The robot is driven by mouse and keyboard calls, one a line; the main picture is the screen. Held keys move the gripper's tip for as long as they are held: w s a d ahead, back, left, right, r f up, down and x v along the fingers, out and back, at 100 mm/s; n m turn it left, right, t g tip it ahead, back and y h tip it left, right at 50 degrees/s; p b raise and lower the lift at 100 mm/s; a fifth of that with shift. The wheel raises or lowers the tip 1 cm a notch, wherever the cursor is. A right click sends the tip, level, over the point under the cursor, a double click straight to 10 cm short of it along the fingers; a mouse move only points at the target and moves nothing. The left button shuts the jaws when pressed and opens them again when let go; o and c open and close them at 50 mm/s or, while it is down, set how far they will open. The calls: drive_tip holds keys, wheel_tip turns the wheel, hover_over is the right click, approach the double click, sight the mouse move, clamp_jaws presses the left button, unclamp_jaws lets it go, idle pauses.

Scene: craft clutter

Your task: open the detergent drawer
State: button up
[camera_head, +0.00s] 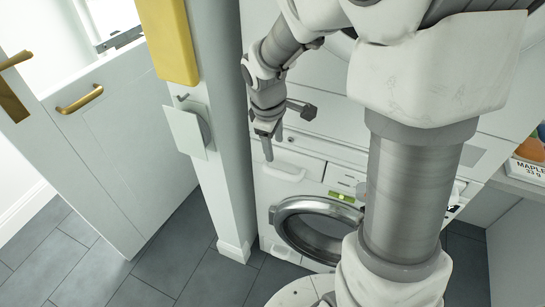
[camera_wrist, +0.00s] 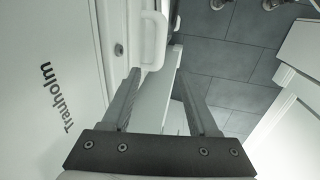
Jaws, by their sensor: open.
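The white washing machine (camera_head: 268,205) stands low at the centre of the head view, with a round door below its control panel. Its detergent drawer (camera_head: 290,165) is the pale panel at the upper left of the front and looks shut. My gripper (camera_head: 273,148) points down just above and left of this drawer, with its jaws apart. In the wrist view my gripper (camera_wrist: 158,75) shows two open fingers with nothing held between them. A white loop handle (camera_wrist: 153,38), apparently the drawer's, lies just beyond the fingertips, nearer the left finger. Contact cannot be told.
A white post (camera_head: 215,120) stands close left of the machine, with a small white plate (camera_head: 187,130) on it. A cabinet door with a brass handle (camera_head: 80,99) is farther left. Dark tiled floor (camera_head: 180,260) is clear in front. A counter with a labelled packet (camera_head: 535,160) is right.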

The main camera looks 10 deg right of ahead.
sight(277, 172)
drive_tip(key=f+b, duration=0.1)
drive_tip(key=f, duration=0.3)
drive_tip(key=w+d+f+b, duration=0.1)
drive_tip(key=f, duration=0.3)
drive_tip(key=w+f+b, duration=0.1)
drive_tip(key=f, duration=0.4)
drive_tip(key=shift+d, duration=0.2)
clamp_jaws()
idle(0.8)
